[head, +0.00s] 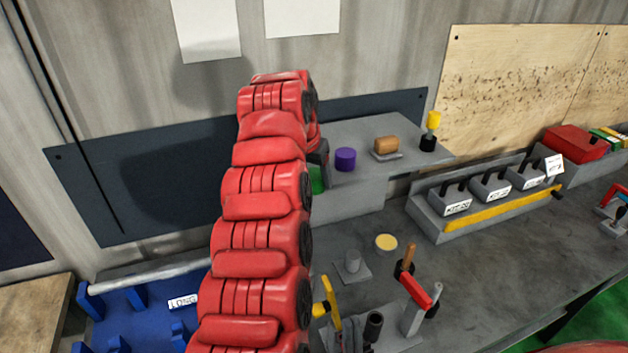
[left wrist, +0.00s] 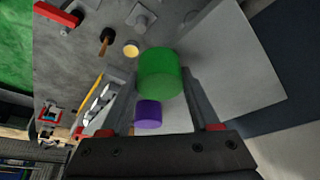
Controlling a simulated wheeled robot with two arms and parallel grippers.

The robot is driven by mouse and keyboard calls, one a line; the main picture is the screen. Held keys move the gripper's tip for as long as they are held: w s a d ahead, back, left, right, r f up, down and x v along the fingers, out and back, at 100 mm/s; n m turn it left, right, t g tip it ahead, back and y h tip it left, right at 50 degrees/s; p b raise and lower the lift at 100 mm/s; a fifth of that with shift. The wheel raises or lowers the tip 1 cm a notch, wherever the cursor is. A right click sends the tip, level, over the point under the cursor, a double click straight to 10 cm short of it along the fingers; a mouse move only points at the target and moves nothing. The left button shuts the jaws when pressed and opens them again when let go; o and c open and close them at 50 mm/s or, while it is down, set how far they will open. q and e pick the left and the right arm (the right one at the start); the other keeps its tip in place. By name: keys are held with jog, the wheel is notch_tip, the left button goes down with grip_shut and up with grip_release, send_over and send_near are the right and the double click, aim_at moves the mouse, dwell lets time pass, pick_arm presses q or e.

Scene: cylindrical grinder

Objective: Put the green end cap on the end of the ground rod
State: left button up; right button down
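The green end cap (head: 317,181) shows as a small patch beside my left arm, which hides the rest. In the left wrist view the green cap (left wrist: 160,75) sits between the two fingertips of my left gripper (left wrist: 160,85), which appear to touch its sides. In the head view the gripper (head: 320,165) is mostly hidden behind its arm, at the left end of the grey stepped shelf. A pale metal rod (head: 150,271) lies on a blue rack labelled LONG, at lower left; my arm hides its right end. My right gripper does not show.
A purple cap (head: 345,159), a brown block (head: 386,146) and a yellow-topped piece (head: 432,125) stand on the grey shelf (head: 365,128). The blue rack (head: 130,325) is at lower left. Clamps with red and yellow handles stand at the bench front.

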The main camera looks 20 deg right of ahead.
pick_arm(q)
jog(key=c, duration=0.6)
jog(key=shift+r, duration=0.15)
jog(key=shift+c, duration=0.2)
